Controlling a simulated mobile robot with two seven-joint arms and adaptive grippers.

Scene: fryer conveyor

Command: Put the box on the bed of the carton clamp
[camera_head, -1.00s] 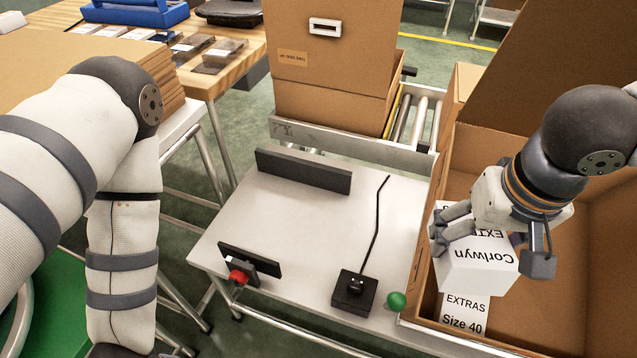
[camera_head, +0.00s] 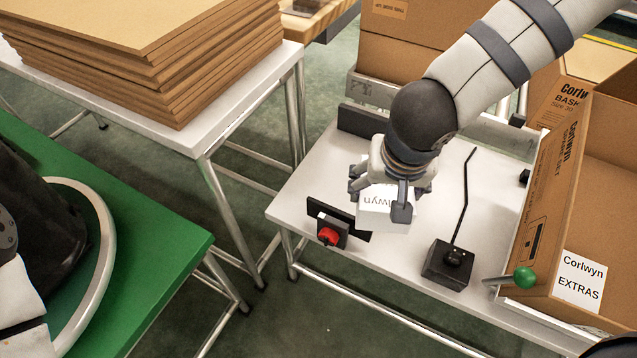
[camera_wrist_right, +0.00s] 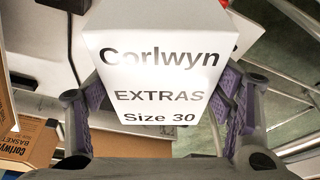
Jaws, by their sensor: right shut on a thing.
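My right gripper (camera_head: 388,200) is shut on a small white box (camera_head: 376,216) marked Corlwyn. In the right wrist view the box (camera_wrist_right: 155,75) reads "EXTRAS Size 30" and sits between the two purple-padded fingers (camera_wrist_right: 158,112). The gripper holds it over the white bed (camera_head: 405,262) of the carton clamp, between the rear dark plate (camera_head: 358,121) and the front dark plate (camera_head: 345,222) with its red knob (camera_head: 328,236). I cannot tell whether the box touches the bed. My left gripper is out of view.
A black control box (camera_head: 447,265) with a cable stands on the bed. Flat cardboard sheets (camera_head: 150,60) are stacked at left.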

